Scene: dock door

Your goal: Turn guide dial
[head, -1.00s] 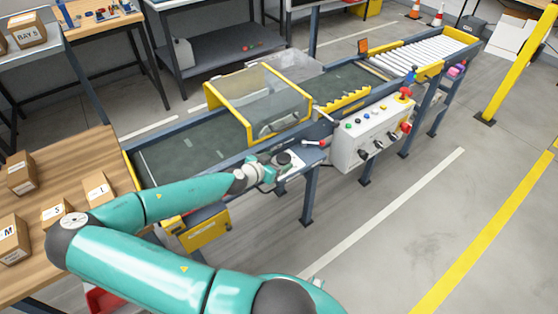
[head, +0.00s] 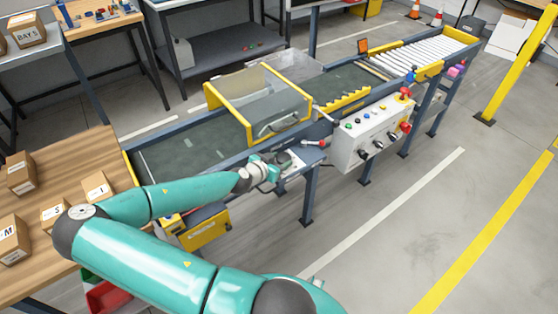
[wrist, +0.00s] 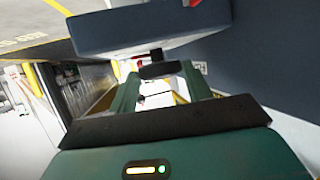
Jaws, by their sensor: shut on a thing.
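The guide dial (wrist: 160,70) shows in the wrist view as a black knob on a short stem under a dark blue beam (wrist: 150,28). My gripper (wrist: 161,76) has a teal finger on each side of it and is shut on it. In the head view my gripper (head: 270,171) is at the near side rail of the conveyor, left of the white control box. The dial is hard to make out there behind the gripper. Its marking and exact angle cannot be read.
A white control box (head: 372,132) with buttons and knobs hangs on the near rail. A yellow-framed clear guard (head: 262,95) spans the belt (head: 185,150). A wooden table with boxes (head: 95,187) stands at left.

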